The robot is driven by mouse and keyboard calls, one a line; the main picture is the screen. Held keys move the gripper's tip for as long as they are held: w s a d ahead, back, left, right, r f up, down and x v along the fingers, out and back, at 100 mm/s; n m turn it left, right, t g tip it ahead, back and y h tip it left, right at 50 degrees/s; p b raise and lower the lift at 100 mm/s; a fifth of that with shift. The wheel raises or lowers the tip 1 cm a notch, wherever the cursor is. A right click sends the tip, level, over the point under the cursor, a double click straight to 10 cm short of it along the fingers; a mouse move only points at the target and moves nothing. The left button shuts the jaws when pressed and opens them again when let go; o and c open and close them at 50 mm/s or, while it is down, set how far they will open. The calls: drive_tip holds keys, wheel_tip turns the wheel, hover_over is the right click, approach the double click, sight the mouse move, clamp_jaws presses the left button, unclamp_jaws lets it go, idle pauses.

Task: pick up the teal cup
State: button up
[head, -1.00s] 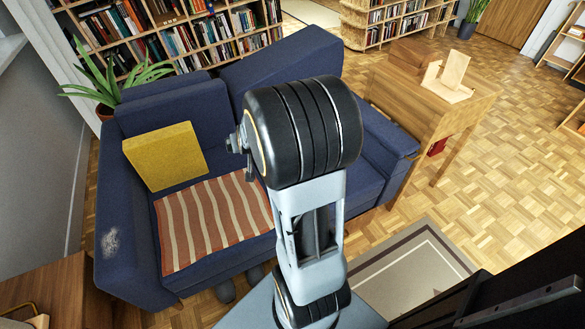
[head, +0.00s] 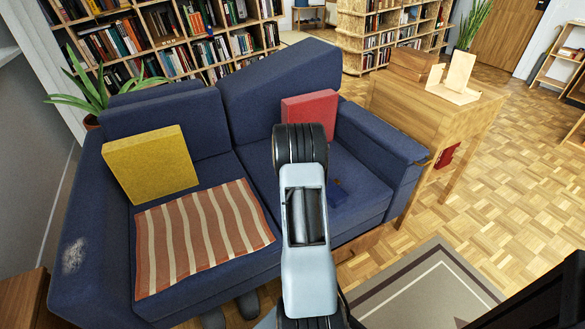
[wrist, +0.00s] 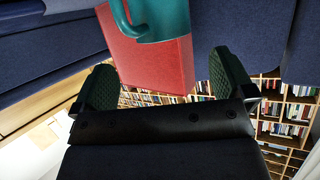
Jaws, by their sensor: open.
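The teal cup (wrist: 158,18) shows at the top of the wrist view, cut off by the frame edge, with its handle towards the left. It is in front of the red cushion (wrist: 155,62), which also shows at the right end of the sofa in the head view (head: 309,108). My gripper (wrist: 162,66) is open, with its two dark green fingers wide apart and nothing between them. The cup lies beyond the fingertips, roughly in line with the gap. In the head view my arm hides the cup and the gripper.
The blue sofa (head: 262,70) holds a yellow cushion (head: 150,163) and a striped blanket (head: 200,235). A wooden desk (head: 436,110) stands right of the sofa's arm. Bookshelves (head: 180,40) line the back. Parquet floor (head: 510,200) is open at the right.

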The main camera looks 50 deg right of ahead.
drive_tip(key=b+x, duration=0.1)
drive_tip(key=x, duration=0.1)
drive_tip(key=b+x, duration=0.1)
drive_tip(key=x, duration=0.2)
drive_tip(key=shift+a+f, duration=0.2)
drive_tip(key=shift+f, duration=0.05)
drive_tip(key=shift+w+d+f, duration=0.2)
drive_tip(key=shift+w+d, duration=0.3)
drive_tip(key=shift+c, duration=0.5)
drive_tip(key=c, duration=0.9)
drive_tip(key=shift+r, duration=0.1)
drive_tip(key=shift+c, duration=0.3)
drive_tip(key=shift+r, duration=0.1)
